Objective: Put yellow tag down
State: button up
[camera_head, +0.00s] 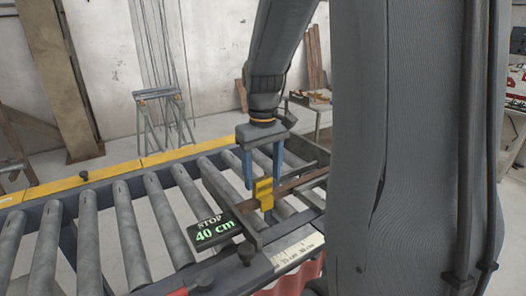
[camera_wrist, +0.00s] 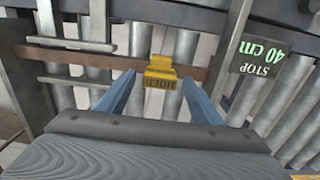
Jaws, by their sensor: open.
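In the wrist view the yellow tag (camera_wrist: 160,73) shows dark upside-down lettering and lies between and just beyond my fingertips. My gripper (camera_head: 262,184) is open, its two blue fingers pointing down on either side of the tag in the head view. My gripper (camera_wrist: 158,80) shows a clear gap between each finger and the tag in the wrist view. Whether the tag is fixed to the bar I cannot tell.
The stop sign (camera_head: 213,231) reads "STOP 40 cm" beside a grey stop plate. A scale strip (camera_head: 297,249) runs along the near rail. A yellow rail (camera_head: 100,174) edges the far side. A trestle (camera_head: 163,112) stands behind.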

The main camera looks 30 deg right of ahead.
notch_tip(320, 180, up, 11)
jog(key=b, duration=0.2)
jog(key=shift+r, duration=0.1)
dwell(0.5)
